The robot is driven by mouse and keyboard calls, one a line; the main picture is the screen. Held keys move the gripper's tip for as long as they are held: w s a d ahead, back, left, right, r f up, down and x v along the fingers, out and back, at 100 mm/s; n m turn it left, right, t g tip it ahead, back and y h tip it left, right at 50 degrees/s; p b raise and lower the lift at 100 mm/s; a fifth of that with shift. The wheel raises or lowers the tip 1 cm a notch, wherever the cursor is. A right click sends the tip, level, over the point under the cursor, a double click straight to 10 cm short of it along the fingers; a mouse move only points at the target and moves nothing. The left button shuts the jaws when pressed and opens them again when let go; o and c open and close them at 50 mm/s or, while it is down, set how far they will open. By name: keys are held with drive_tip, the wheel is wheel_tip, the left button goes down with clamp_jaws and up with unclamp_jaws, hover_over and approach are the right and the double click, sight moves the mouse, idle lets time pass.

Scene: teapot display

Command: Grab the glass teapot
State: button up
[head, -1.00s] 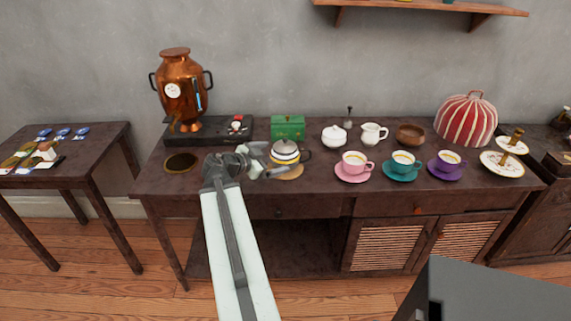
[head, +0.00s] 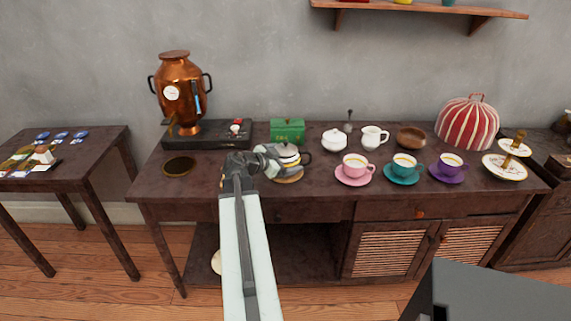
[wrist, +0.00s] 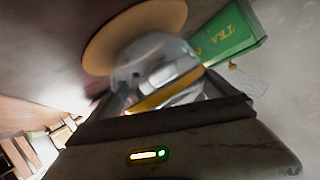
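The glass teapot (head: 290,161) stands on a round wooden coaster (head: 290,179) on the dark table, with its black handle to the right. My gripper (head: 271,157) is at its left side and overlaps it in the head view, hiding part of its body. In the wrist view the clear teapot (wrist: 150,55) with an amber band is close in front of my gripper, and the coaster (wrist: 97,55) shows behind it. The fingers are blurred and partly hidden, so I cannot tell whether they are open or touch the glass.
A green tea box (head: 288,131) stands just behind the teapot. A copper samovar (head: 181,90) is at the back left. A pink cup (head: 355,166), a white sugar bowl (head: 334,140) and several other dishes stand to the right. The table's front left is mostly clear.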

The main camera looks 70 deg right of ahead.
drive_tip(key=c, duration=0.5)
wheel_tip(320, 180, up, 10)
drive_tip(key=p, duration=1)
drive_tip(key=shift+r, duration=0.1)
